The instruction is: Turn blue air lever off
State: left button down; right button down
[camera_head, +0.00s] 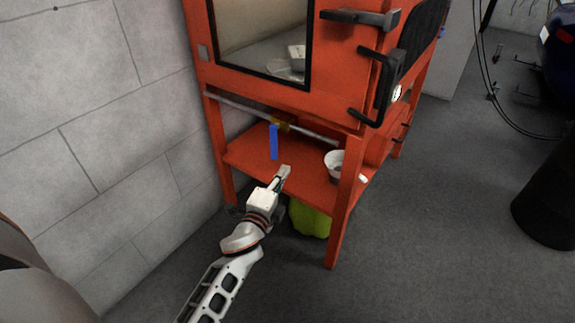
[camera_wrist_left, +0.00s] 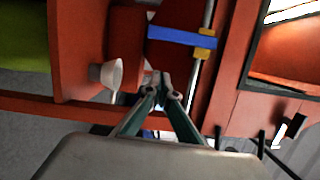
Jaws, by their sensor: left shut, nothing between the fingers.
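The blue lever (camera_head: 274,142) hangs straight down from a yellow valve body (camera_head: 281,124) on a grey pipe, under the orange cabinet. In the left wrist view, which is turned sideways, the blue lever (camera_wrist_left: 184,36) runs left from the yellow valve (camera_wrist_left: 206,43). My left gripper (camera_head: 285,172) is shut and empty, just in front of and below the lever in the head view. In the left wrist view its fingertips (camera_wrist_left: 160,79) meet in a point, apart from the lever. My right gripper is not in view.
The orange cabinet (camera_head: 340,60) has a window and black handles. A white bucket (camera_head: 334,163) stands on its lower shelf, right of the lever. A yellow-green object (camera_head: 310,219) sits beneath. A grey block wall (camera_head: 100,110) is at left.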

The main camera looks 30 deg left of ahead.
pick_arm(q)
jog(key=v, duration=0.5)
jog(key=shift+s+d, duration=0.1)
jog(key=shift+s, duration=0.25)
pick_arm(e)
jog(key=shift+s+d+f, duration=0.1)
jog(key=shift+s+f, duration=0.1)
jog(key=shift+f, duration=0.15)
